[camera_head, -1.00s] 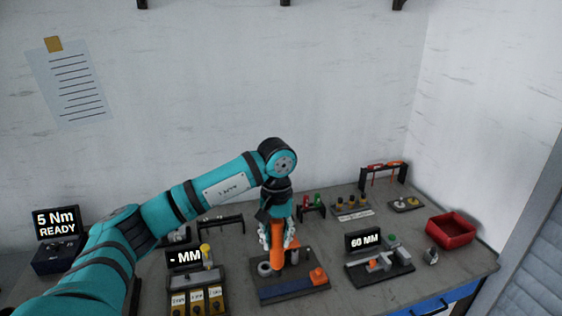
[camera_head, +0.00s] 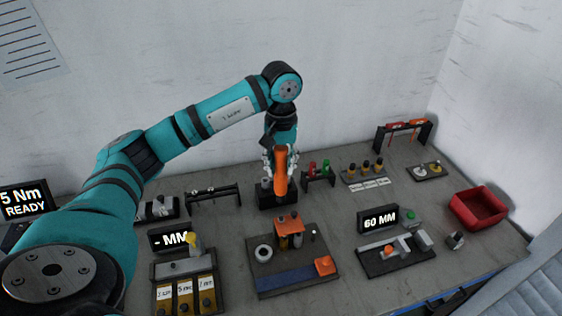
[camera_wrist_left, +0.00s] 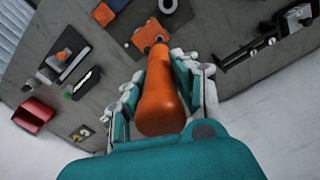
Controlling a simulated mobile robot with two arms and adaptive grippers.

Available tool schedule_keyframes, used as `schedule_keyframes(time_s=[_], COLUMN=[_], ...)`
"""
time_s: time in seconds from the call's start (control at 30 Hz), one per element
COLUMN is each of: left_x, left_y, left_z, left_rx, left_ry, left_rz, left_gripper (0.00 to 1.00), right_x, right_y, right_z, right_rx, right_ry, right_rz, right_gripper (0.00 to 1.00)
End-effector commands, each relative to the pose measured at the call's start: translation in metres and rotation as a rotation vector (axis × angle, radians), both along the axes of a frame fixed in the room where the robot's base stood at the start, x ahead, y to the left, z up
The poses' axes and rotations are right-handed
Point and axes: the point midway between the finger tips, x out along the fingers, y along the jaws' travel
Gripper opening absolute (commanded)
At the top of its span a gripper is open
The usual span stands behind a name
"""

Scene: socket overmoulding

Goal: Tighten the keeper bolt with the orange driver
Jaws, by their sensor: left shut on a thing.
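My left gripper (camera_head: 279,165) is shut on the orange driver (camera_head: 281,178). The left wrist view also shows the driver (camera_wrist_left: 164,95) between the fingers (camera_wrist_left: 160,98), its thick orange handle towards the camera. In the head view the driver is upright, in front of a black holder (camera_head: 275,200) behind the fixture. The fixture is a dark plate (camera_head: 297,284) with an orange bridge (camera_head: 289,224), a grey ring (camera_head: 263,254), a blue strip and an orange block (camera_head: 325,265). I cannot make out the keeper bolt for certain. My right gripper is not in view.
A gauge with a "60 MM" display (camera_head: 379,219) stands right of the fixture, and a "- MM" display (camera_head: 170,239) with a yellow-labelled stand is on the left. A red bin (camera_head: 480,208) is at the right. Small racks line the back. A "5 Nm READY" display (camera_head: 24,202) is at far left.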

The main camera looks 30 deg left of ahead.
Motion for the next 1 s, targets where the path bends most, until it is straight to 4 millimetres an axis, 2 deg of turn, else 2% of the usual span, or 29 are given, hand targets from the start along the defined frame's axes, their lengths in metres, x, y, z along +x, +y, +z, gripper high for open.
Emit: schedule_keyframes(time_s=[0.27,1.0], left_x=[0.000,0.001], left_y=[0.000,0.000], left_z=[-0.005,-0.061], left_rx=[0.000,-0.001], left_ry=[-0.002,-0.003], left_rz=[0.002,0.002], left_gripper=[0.00,0.00], right_x=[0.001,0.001], right_y=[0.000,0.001], right_z=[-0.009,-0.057], right_rx=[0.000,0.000], right_ry=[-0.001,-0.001], right_rz=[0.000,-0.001], right_gripper=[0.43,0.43])
